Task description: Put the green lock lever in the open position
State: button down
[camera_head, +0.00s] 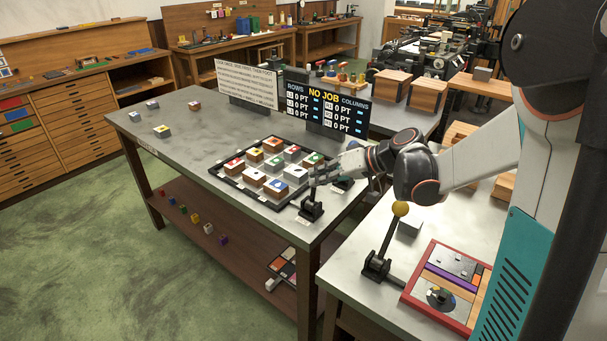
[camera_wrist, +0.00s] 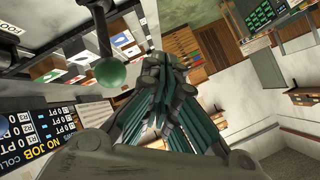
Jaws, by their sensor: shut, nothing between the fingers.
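The green lock lever shows in the wrist view as a green ball knob (camera_wrist: 110,74) on a dark stem, to the left of my fingers. A gap shows between the knob and the fingers there. In the head view a black lever base (camera_head: 311,208) stands at the table's front right corner, beside the tray; its upper end is hard to make out close to my gripper. My gripper (camera_head: 322,172) reaches in from the right above that corner. In the wrist view my gripper (camera_wrist: 168,78) has its fingers together and holds nothing.
A black tray (camera_head: 226,178) of coloured-top blocks lies left of the lever. A sign reading "NO JOB" (camera_head: 326,110) stands behind. A yellow-knobbed lever (camera_head: 400,209) rises from the nearer right table, beside a red-framed panel (camera_head: 405,296). The table's left part is mostly clear.

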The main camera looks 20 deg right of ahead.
jog(key=s+a+f+n+g+h+p, duration=0.2)
jog(key=a+f+n+g+h+p, duration=0.2)
jog(key=a+f+n+g+h, duration=0.6)
jog(key=w+a+r+n+t+h+p, duration=0.1)
jog(key=a+r+n+t+h, duration=0.15)
jog(key=r+n, duration=0.4)
jog(key=w+a+r+n+t+h+p, duration=0.1)
jog(key=r+n+t+h, duration=0.3)
jog(key=r, duration=0.3)
jog(key=w+d+f+b, duration=0.1)
jog(key=w+d+f, duration=0.1)
jog(key=d, duration=0.3)
jog(key=w+d+f+n+b, duration=0.1)
jog(key=w+d+f+b, duration=0.1)
jog(key=d+f, duration=0.2)
jog(key=shift+w+d+f, duration=0.3)
jog(key=shift+d+f, duration=0.1)
jog(key=shift+f, duration=0.15)
jog(key=shift+g+h, duration=0.25)
